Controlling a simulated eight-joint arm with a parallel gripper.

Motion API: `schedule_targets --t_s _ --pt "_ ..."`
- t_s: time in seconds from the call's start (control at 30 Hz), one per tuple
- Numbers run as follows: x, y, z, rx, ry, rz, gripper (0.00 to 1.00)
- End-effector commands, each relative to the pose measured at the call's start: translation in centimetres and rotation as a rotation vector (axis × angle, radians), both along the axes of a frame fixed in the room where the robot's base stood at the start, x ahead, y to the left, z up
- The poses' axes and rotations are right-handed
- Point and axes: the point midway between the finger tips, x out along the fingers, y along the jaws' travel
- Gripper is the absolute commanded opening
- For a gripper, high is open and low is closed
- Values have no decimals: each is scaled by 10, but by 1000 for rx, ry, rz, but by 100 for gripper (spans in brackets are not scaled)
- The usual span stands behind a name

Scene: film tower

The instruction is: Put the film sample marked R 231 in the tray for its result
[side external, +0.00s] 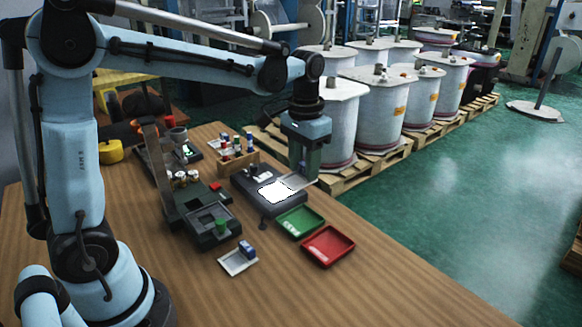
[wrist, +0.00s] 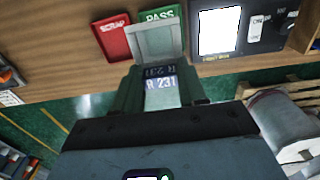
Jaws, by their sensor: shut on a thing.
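My gripper (side external: 305,172) is shut on a film sample (side external: 296,181), a pale see-through square. In the wrist view the sample (wrist: 155,42) sticks out from between my fingers (wrist: 160,88), and its tab reads R 231. It is held above the right edge of the light box (side external: 262,205), whose panel glows white. The green tray (side external: 299,222) and the red tray (side external: 328,246) stand in front of the light box and look empty. In the wrist view the green tray (wrist: 172,17) reads PASS and the red tray (wrist: 113,38) reads SCRAP. The sample partly covers the green tray there.
A dark device with a green knob (side external: 220,226) stands left of the trays, with a small white tray (side external: 238,262) holding a blue thing before it. A wooden rack of small bottles (side external: 238,160) stands behind. The table's front right is clear. Large drums (side external: 385,105) stand beyond the table.

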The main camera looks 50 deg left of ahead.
Motion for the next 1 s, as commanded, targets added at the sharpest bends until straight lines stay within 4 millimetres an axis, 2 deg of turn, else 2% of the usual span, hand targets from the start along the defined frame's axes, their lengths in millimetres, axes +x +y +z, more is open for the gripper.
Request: schedule_targets --t_s 0.33,1.0 --pt "15 5 -56 0 0 25 8" --pt "16 7 -108 0 -1 28 8"
